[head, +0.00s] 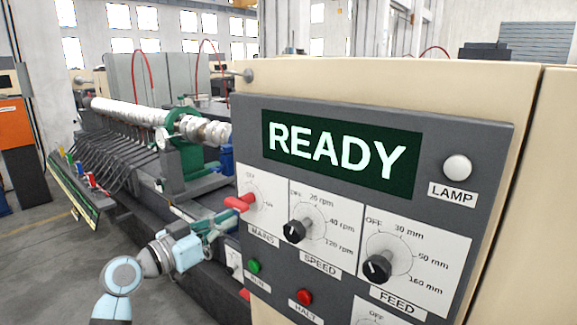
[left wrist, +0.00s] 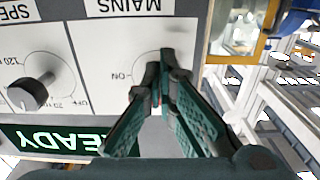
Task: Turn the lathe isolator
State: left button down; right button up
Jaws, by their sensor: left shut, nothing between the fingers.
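The lathe isolator is a red handle (head: 240,202) on the MAINS dial, at the left edge of the grey control panel (head: 340,235) in the head view. I cannot tell which mark it points to. My left gripper (head: 234,214) has green fingers, just below and left of the red handle. In the left wrist view the gripper (left wrist: 164,58) is shut, its fingertips in front of the MAINS dial plate (left wrist: 130,60). The fingers hide most of the handle there, and I cannot tell if they touch it. My right gripper is in neither view.
The panel's green display (head: 340,150) reads READY. A SPEED knob (head: 295,231), a FEED knob (head: 377,268), a green button (head: 254,265) and a red HALT button (head: 304,297) sit close by. The lathe bed with a long pale shaft (head: 125,112) lies behind, left.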

pick_arm(q)
jog(key=shift+s+d, duration=0.4)
jog(key=shift+d, duration=0.1)
jog(key=shift+s+d+r, duration=0.15)
jog(key=shift+d, duration=0.05)
dwell(0.4)
jog(key=v, duration=0.6)
jog(key=shift+s+f, duration=0.2)
jog(key=shift+f, duration=0.15)
jog(key=shift+w+d, duration=0.1)
